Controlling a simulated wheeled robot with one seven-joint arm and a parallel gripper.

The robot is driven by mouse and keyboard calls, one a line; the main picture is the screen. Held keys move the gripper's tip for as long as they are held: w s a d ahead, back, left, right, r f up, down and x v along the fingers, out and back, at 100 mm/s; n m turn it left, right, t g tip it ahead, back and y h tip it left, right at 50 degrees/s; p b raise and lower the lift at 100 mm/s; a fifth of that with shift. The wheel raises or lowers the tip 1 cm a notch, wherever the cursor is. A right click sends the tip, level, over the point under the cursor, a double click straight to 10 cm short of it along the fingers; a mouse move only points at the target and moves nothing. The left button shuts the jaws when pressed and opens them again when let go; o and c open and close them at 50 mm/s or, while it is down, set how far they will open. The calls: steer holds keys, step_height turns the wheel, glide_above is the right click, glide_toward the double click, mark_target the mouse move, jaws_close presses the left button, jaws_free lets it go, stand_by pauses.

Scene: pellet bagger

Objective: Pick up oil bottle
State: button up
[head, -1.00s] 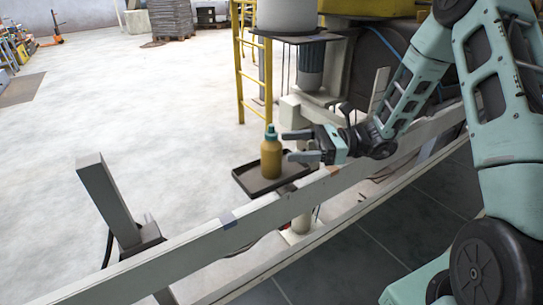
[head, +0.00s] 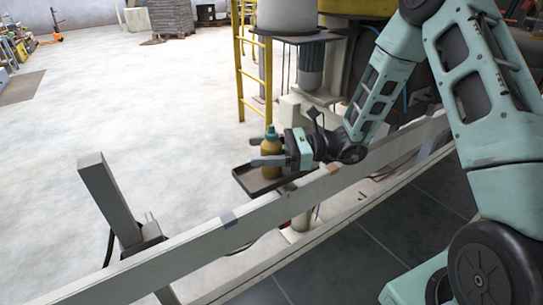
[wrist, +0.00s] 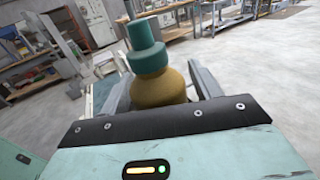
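The oil bottle (head: 269,147) has an amber body and a teal cap, and stands upright on a small dark tray (head: 252,183). My gripper (head: 262,152) reaches it from the right, with its fingers on either side of the bottle and covering part of its body in the head view. In the wrist view the bottle (wrist: 157,88) stands between the two fingers, its lower part hidden behind the gripper body. The fingers are apart; a small gap seems to show beside the bottle, and I cannot make out firm contact.
A long pale rail (head: 180,250) runs in front of the tray, below my arm. A yellow ladder (head: 240,75) and a machine with a grey drum (head: 287,16) stand behind. A grey post (head: 108,200) rises at left. The floor beyond is open.

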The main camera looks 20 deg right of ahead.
steer(key=c, duration=0.8)
steer(key=shift+c, duration=0.2)
